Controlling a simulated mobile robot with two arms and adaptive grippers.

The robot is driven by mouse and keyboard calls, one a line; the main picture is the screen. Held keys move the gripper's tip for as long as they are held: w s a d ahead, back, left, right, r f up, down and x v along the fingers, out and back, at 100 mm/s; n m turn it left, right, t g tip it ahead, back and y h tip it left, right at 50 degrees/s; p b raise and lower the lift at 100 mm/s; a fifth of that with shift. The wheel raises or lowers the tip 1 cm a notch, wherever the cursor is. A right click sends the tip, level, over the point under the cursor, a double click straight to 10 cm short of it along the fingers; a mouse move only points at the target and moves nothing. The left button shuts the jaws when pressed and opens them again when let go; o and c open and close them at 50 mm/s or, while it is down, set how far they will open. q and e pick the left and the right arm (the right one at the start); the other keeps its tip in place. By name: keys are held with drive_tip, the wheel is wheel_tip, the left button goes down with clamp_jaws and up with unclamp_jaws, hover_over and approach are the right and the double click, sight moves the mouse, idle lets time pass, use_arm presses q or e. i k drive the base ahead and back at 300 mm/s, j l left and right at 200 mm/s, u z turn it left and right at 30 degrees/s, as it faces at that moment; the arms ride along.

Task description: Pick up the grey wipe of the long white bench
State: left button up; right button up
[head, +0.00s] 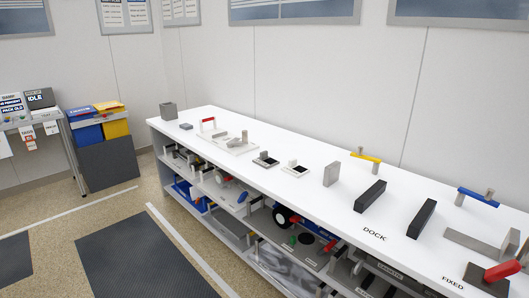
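The long white bench (318,160) runs from the back left to the lower right, along the wall. A small flat grey piece (186,126) lies near its far left end, beside a dark grey box (168,111). It may be the grey wipe, but it is too small to tell for sure. An upright grey block (331,174) stands mid-bench. Neither of my grippers is in view.
The bench top also bears a red-handled piece (208,124), two black bars (370,196), a yellow handle (366,156) and a blue handle (478,197). Loaded shelves lie below. Left stands a side table with blue and yellow bins (116,128). Floor at left is clear.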

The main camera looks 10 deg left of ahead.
sight(186, 127)
drive_tip(key=i+u, duration=0.1)
drive_tip(key=i, duration=0.5)
drive_tip(key=i+l+u, duration=0.1)
drive_tip(key=i, duration=0.45)
